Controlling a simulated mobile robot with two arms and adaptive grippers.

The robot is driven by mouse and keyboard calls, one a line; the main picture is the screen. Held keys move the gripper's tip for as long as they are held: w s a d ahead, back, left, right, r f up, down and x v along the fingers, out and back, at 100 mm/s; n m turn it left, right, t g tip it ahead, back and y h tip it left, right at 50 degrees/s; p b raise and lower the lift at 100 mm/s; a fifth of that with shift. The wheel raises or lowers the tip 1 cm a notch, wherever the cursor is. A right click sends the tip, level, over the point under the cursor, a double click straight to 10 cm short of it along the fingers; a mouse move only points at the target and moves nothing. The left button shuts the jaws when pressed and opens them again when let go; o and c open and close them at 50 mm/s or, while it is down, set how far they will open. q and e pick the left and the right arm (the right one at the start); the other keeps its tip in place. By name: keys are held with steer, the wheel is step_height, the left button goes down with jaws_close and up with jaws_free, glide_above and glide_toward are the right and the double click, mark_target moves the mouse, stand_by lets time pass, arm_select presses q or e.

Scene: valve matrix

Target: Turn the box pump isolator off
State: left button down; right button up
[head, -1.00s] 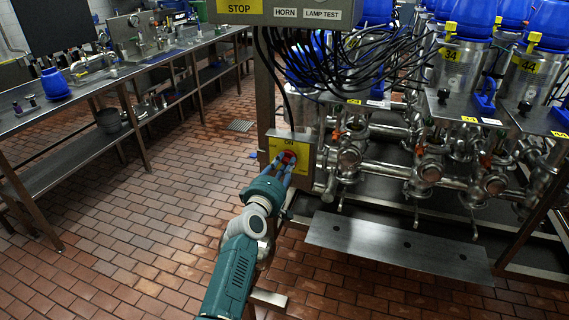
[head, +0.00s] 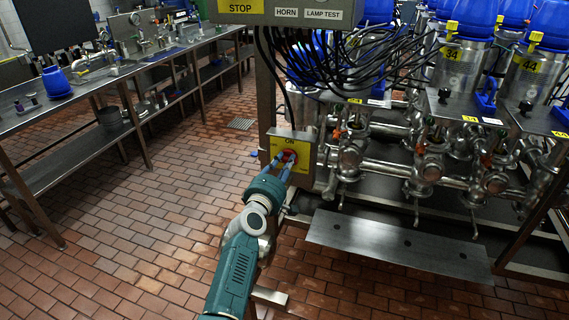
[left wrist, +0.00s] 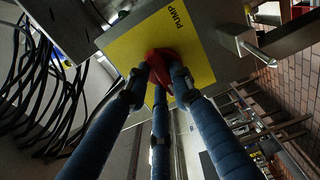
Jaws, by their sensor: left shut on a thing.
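The box pump isolator is a grey box on a post with a yellow plate (head: 302,147) marked "ON" at its top in the head view. Its red knob (head: 290,154) sits in the plate's middle, partly covered by fingers. The knob (left wrist: 160,58) also shows in the left wrist view, on the yellow plate (left wrist: 195,50) with the word "PUMP". My left gripper (head: 287,163) is shut on the red knob, its blue fingers around it; they also show in the left wrist view (left wrist: 160,75). The knob's exact angle is hard to tell. My right gripper is not in view.
A grey control panel (head: 275,12) with STOP, HORN and LAMP TEST labels hangs above the isolator. Black cables (head: 335,65) and steel valves (head: 430,165) lie to the right. A metal plate (head: 400,248) stands low at right. The tiled floor (head: 160,215) at left is open.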

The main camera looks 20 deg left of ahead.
arm_select(q)
steer(key=c, duration=1.5)
jaws_free()
steer(key=shift+f, duration=0.1)
steer(key=shift+s, duration=0.1)
steer(key=s, duration=1.1)
steer(key=shift+s+a, duration=0.2)
steer(key=shift+s, duration=0.2)
